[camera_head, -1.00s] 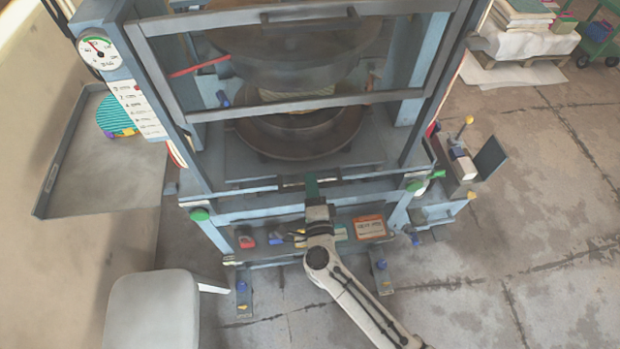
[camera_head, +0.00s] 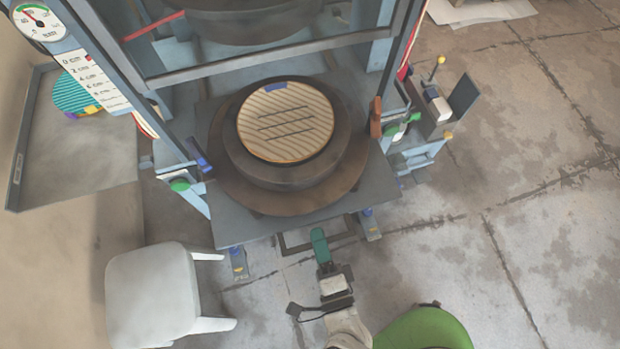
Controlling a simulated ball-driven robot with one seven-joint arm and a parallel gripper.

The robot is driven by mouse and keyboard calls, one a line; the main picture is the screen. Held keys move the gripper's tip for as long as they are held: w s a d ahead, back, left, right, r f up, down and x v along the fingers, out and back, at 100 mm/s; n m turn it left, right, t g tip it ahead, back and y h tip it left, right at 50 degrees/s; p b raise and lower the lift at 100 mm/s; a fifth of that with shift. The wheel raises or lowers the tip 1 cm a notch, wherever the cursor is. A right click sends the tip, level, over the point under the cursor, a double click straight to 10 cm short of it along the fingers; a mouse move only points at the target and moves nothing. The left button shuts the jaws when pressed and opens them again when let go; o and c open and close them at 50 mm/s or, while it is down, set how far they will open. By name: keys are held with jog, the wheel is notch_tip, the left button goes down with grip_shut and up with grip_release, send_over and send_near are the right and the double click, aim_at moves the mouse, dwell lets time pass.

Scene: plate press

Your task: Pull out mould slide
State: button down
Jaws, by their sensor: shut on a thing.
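The mould slide (camera_head: 228,228) is a flat dark plate that juts out of the front of the press towards me. A round brown mould (camera_head: 240,172) sits on it, with a tan ribbed disc (camera_head: 285,120) face up inside. The disc has crossed lines and a small blue mark. A dark bar handle (camera_head: 292,250) is at the slide's front edge. My gripper (camera_head: 319,240), with a green tip, is shut at the middle of this handle. The exact contact is too small to see clearly.
The blue press frame (camera_head: 388,50) and its dark guard bar (camera_head: 270,50) stand behind. A white chair (camera_head: 150,295) is left of the slide. A side tray (camera_head: 75,160) is at the left. A small bench (camera_head: 425,130) stands right. The floor at the right is clear.

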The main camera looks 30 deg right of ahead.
jog(key=v, duration=0.6)
jog(key=shift+b, duration=0.4)
jog(key=c, duration=1.4)
grip_release()
jog(key=b+v, duration=0.2)
jog(key=v, duration=0.8)
jog(key=shift+s, duration=0.4)
jog(key=shift+s+a, duration=0.1)
jog(key=shift+a, duration=0.05)
